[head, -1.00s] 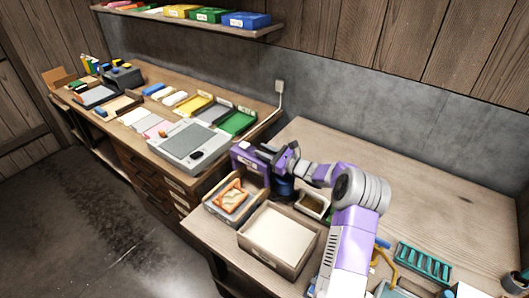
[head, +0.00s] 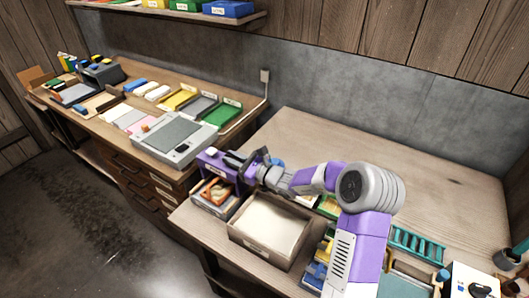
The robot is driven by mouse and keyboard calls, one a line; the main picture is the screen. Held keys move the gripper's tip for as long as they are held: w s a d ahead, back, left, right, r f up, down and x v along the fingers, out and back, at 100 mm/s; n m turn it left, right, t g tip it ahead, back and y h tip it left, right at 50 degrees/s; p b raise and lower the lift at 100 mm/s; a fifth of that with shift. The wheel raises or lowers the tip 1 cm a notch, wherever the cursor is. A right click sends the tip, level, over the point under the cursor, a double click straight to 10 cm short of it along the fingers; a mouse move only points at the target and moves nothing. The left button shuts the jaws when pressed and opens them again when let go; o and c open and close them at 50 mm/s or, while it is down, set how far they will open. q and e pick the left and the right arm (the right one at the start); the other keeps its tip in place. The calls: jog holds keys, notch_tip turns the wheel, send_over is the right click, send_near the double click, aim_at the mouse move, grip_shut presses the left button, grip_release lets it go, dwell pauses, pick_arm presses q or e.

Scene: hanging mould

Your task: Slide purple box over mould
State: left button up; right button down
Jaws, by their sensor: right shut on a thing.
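The purple box (head: 211,165) is at the near left corner of the right-hand table. My right gripper (head: 240,162) is shut on its right side. Below the box in the picture is a shallow wooden tray (head: 228,208) with an orange-edged piece (head: 216,191), which looks like the mould. The purple box overlaps the back part of this tray in the view and hides some of it. I cannot tell whether the box touches the tray or hovers above it. My left gripper is not in view.
A larger open box with pale filling (head: 270,226) stands just right of the tray. A grey flat device (head: 175,138) lies on the left bench, close behind the purple box. A teal rack (head: 417,243) stands at the right. The back of the right-hand table is clear.

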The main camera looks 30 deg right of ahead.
jog(key=a, duration=0.1)
jog(key=s+a, duration=0.1)
jog(key=a+b, duration=0.1)
jog(key=shift+s+a, duration=0.35)
jog(key=shift+a, duration=0.05)
jog(key=c, duration=1.1)
grip_release()
jog(key=shift+c, duration=0.2)
jog(key=shift+d, duration=0.1)
jog(key=p+v, duration=0.1)
jog(key=v, duration=0.6)
jog(key=shift+s, duration=0.3)
jog(key=shift+d, duration=0.1)
